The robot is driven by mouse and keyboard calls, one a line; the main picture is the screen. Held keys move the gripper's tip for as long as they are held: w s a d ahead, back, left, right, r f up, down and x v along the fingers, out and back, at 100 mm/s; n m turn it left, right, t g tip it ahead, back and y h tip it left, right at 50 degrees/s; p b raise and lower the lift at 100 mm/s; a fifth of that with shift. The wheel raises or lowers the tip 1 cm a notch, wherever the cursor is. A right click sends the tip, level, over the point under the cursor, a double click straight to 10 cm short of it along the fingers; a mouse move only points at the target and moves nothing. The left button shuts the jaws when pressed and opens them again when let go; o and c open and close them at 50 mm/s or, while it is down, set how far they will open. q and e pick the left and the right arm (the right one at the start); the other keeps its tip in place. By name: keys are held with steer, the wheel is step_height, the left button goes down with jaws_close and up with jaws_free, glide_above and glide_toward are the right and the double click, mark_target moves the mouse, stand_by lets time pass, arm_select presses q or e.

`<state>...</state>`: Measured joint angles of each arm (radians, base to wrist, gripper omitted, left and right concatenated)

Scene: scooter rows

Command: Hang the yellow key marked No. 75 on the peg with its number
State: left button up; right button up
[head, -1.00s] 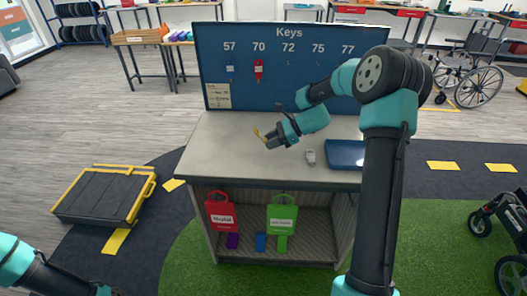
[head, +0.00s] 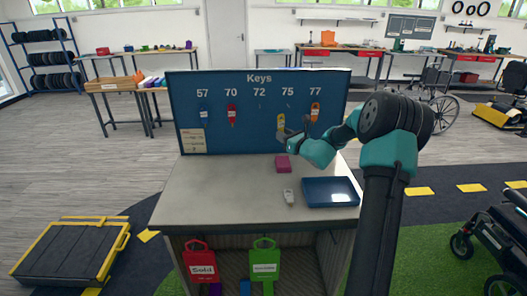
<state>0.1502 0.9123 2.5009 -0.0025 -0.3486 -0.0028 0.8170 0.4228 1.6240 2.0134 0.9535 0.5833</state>
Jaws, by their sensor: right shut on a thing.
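The blue key board (head: 188,115) has numbers 57, 70, 72, 75 and 77 above its pegs. My right gripper (head: 282,133) is shut on the yellow key (head: 281,122), holding it upright in front of the board, below the number 75 and slightly left of it. The number on the key is too small to read. I cannot tell whether the key touches the peg under 75. A blue key (head: 204,115) hangs under 57, a red key (head: 232,114) under 70 and an orange key (head: 315,112) under 77. No key hangs under 72. My left gripper is not in view.
On the grey counter (head: 215,190) are a pink block (head: 283,163), a small pale device (head: 289,197) and a blue tray (head: 330,191). The counter's left part is clear. Red (head: 200,262) and green (head: 264,259) tags hang below its front edge.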

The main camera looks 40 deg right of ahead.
steer(key=d+h, duration=0.1)
steer(key=d+r+m, duration=0.1)
steer(key=d, duration=0.1)
steer(key=d+r+h, duration=0.1)
steer(key=shift+s+d+m+h, duration=0.2)
steer(key=shift+s+m+h, duration=0.1)
steer(key=shift+s, duration=0.1)
steer(key=shift+w, duration=0.15)
steer(key=shift+w+d+f, duration=0.2)
steer(key=shift+w+d, duration=0.8)
steer(key=shift+w, duration=0.25)
steer(key=shift+w+d+f, duration=0.2)
steer(key=shift+w+d, duration=0.8)
steer(key=shift+w, duration=0.25)
steer(key=shift+w+d+f, duration=0.2)
steer(key=shift+w+d, duration=0.8)
steer(key=shift+w, duration=0.25)
steer(key=shift+w+f, duration=0.1)
steer(key=shift+f, duration=0.1)
steer(key=shift+f, duration=0.1)
